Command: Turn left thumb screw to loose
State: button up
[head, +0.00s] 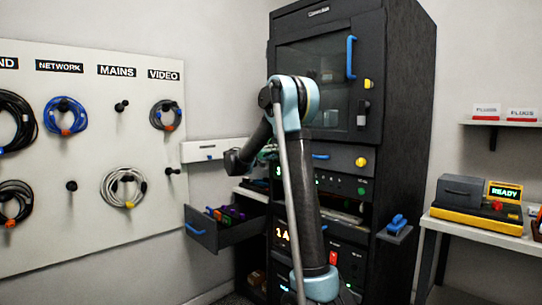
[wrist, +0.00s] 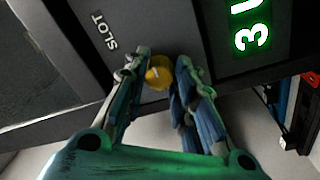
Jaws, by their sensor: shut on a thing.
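The left thumb screw (wrist: 158,76) is a yellow knob on the dark panel marked SLOT, seen in the wrist view between my fingertips. My gripper (wrist: 161,64) is shut on it, with one finger on each side. In the head view my arm hides this screw and most of my gripper. A second yellow thumb screw (head: 361,161) shows at the right end of the same panel in the head view. How far the left screw is turned cannot be told.
The black rack (head: 408,90) holds the panel, with a blue-handled glass door (head: 309,85) above. An open drawer (head: 202,231) with coloured items juts out at the lower left. A green display (wrist: 251,38) is beside the panel. A cable board (head: 90,110) is at left, a bench (head: 433,222) at right.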

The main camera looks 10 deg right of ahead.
jog(key=o, duration=0.9)
jog(key=shift+d+f, duration=0.2)
jog(key=shift+o, duration=0.9)
jog(key=shift+a+r, duration=0.1)
jog(key=shift+a, duration=0.1)
jog(key=v, duration=1.1)
jog(key=shift+s+a, duration=0.2)
jog(key=shift+a, duration=0.1)
jog(key=shift+d, duration=0.1)
